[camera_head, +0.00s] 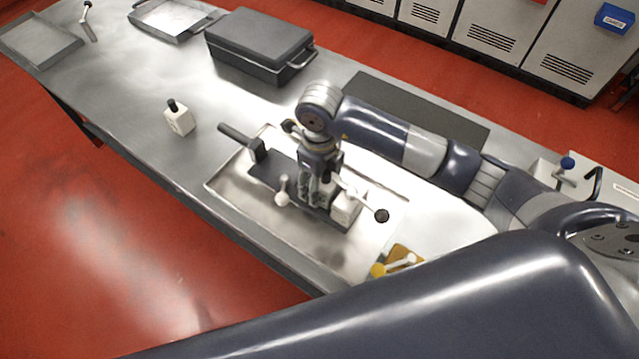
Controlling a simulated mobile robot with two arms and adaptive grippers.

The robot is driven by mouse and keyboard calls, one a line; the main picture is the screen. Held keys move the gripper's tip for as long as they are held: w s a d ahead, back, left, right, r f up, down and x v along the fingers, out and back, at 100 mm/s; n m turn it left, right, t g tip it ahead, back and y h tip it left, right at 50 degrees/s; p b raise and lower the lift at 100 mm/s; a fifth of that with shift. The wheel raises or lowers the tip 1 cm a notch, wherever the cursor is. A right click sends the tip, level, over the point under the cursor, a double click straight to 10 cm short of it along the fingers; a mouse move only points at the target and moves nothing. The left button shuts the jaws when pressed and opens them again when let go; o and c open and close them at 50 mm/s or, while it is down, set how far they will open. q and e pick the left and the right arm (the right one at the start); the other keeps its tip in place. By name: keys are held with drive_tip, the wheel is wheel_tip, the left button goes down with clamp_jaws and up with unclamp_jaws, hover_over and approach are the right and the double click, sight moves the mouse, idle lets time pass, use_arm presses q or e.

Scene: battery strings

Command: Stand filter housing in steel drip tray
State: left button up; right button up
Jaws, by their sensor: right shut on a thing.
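My right gripper (318,192) points down over a shallow steel tray (222,192) on the bench. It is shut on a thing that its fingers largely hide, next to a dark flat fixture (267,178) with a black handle. A white block (345,208) sits close to the fingers on the right. I cannot tell for sure which piece is the filter housing, or whether the held thing touches the tray. Two other shallow steel trays lie at the far left (62,57) and at the back (150,24). My left gripper is not in view.
A black case (250,45) stands at the back of the bench. A small white block with a black top (179,119) stands alone on the left. A yellow-and-white item (397,262) lies near the front. The bench between the white block and the far-left tray is largely clear.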

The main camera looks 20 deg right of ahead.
drive_tip(key=shift+f+p, duration=0.45)
drive_tip(key=shift+f, duration=0.7)
drive_tip(key=shift+f, duration=0.15)
drive_tip(key=o, duration=1.8)
